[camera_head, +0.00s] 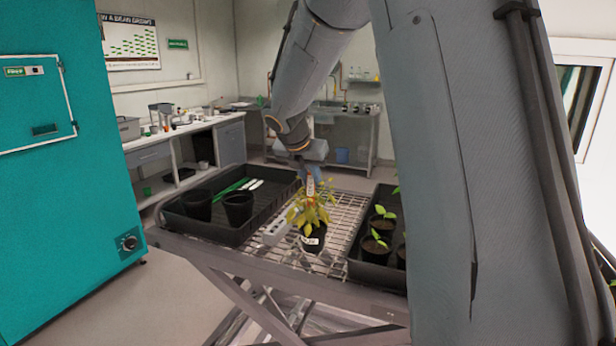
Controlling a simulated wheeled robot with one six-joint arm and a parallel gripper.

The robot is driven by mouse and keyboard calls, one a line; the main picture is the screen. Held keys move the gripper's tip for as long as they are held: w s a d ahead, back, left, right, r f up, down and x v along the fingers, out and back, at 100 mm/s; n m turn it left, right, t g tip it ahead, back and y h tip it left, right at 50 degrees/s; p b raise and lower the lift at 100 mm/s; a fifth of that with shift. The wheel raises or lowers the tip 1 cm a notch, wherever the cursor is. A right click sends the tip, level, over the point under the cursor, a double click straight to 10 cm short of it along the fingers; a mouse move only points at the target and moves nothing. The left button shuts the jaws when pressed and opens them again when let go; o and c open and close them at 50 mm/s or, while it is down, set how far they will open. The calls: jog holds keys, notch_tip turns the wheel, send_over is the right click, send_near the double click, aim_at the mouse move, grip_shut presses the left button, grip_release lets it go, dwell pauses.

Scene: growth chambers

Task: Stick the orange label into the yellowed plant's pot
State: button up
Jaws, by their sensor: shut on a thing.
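The yellowed plant (306,214) grows in a small black pot (312,239) with a white tag on its front. The pot stands on the wire rack of the cart, between two black trays. My gripper (309,174) is above the plant, pointing down, and is shut on the orange label (310,187). The label is upright, and its lower end is hidden among the yellow leaves. I cannot tell whether it touches the soil. The soil is hidden by the leaves.
The left black tray (178,227) holds two empty black pots (238,208), a green item and white labels. The right black tray (372,272) holds several potted green seedlings (377,241). A pale block (276,231) lies left of the plant. Bare wire rack (346,208) shows behind it.

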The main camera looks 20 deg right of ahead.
aim_at(310, 202)
jog(key=shift+f+b, duration=2.1)
jog(key=shift+b, duration=0.3)
jog(key=shift+f, duration=0.85)
jog(key=shift+f+b, duration=0.45)
jog(key=shift+b, duration=0.1)
jog(key=shift+f, duration=0.35)
jog(key=shift+f+b, duration=0.15)
jog(key=shift+b, duration=0.15)
jog(key=shift+w+d+p, duration=0.55)
jog(key=shift+p, duration=0.35)
jog(key=shift+f, duration=0.9)
dwell(1.7)
